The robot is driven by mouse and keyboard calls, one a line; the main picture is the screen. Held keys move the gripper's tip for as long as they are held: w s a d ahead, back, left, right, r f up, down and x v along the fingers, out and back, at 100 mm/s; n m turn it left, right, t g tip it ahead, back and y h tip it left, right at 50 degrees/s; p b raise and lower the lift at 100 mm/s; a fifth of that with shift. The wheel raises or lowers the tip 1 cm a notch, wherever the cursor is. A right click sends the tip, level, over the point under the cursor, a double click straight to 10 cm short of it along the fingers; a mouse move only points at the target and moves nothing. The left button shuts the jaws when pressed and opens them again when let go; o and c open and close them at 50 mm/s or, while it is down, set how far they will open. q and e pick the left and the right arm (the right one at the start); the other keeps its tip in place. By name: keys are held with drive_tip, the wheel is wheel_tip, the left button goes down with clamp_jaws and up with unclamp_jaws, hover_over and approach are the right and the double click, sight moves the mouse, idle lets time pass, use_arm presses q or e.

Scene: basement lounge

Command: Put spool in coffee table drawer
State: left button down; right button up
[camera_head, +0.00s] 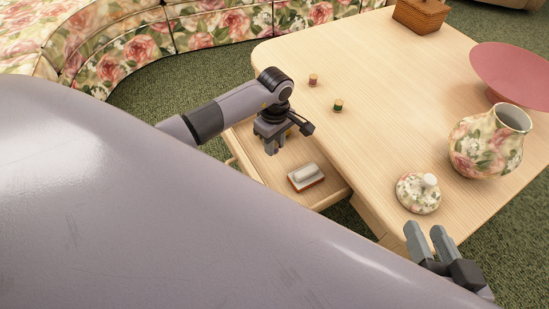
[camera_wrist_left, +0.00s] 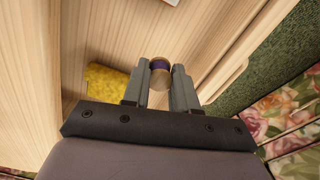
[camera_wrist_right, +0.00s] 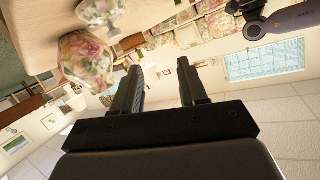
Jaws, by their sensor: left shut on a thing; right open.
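My left gripper (camera_head: 271,147) is shut on a spool with dark purple thread (camera_wrist_left: 160,65). It holds the spool over the open coffee table drawer (camera_head: 328,200); I cannot tell whether the spool touches the drawer floor. In the head view the held spool is hidden. Two more spools, one pinkish (camera_head: 313,80) and one green (camera_head: 338,105), stand on the coffee table (camera_head: 390,75). My right gripper (camera_head: 426,234) is open and empty, near the table's front right edge. It also shows open in the right wrist view (camera_wrist_right: 160,85).
An eraser-like block (camera_head: 306,176) lies in the drawer. A yellow object (camera_wrist_left: 107,82) lies in it near my left gripper. A floral sofa (camera_head: 140,45) is behind.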

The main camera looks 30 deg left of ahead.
sight(274, 163)
use_arm(q)
drive_tip(key=shift+f, duration=0.8)
wheel_tip(274, 163, down, 3)
drive_tip(key=shift+f+b, duration=0.2)
drive_tip(key=shift+b, duration=0.8)
drive_tip(key=shift+f, duration=0.4)
drive_tip(key=shift+r, duration=0.1)
use_arm(e)
drive_tip(key=shift+s+d+n+t, duration=0.25)
drive_tip(key=shift+d+n+t, duration=0.3)
drive_tip(key=shift+d, duration=0.2)
use_arm(q)
drive_tip(key=c, duration=0.9)
unclamp_jaws()
use_arm(e)
drive_tip(key=shift+r, duration=0.1)
